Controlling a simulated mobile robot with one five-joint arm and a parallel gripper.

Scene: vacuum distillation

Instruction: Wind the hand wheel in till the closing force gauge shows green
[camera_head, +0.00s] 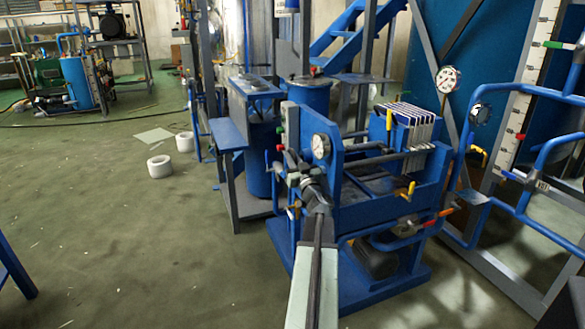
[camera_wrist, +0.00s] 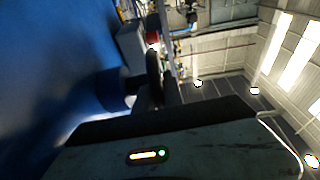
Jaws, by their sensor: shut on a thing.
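The blue filter press (camera_head: 405,190) stands right of centre in the head view. A round white closing force gauge (camera_head: 321,147) is on its near blue end plate; its needle and any green mark are too small to read. The dark hand wheel (camera_head: 294,165) is at the left side of this end plate, partly hidden by my gripper (camera_head: 305,182). My gripper is at the wheel and shut on it. In the wrist view a dark rim of the hand wheel (camera_wrist: 153,72) stands beside a large blue surface, and the fingertips are hard to make out.
A red button and a green button show on a grey box (camera_head: 289,125) near the wheel. White plates (camera_head: 410,115) are stacked in the press. Blue railings (camera_head: 540,150) stand at right.

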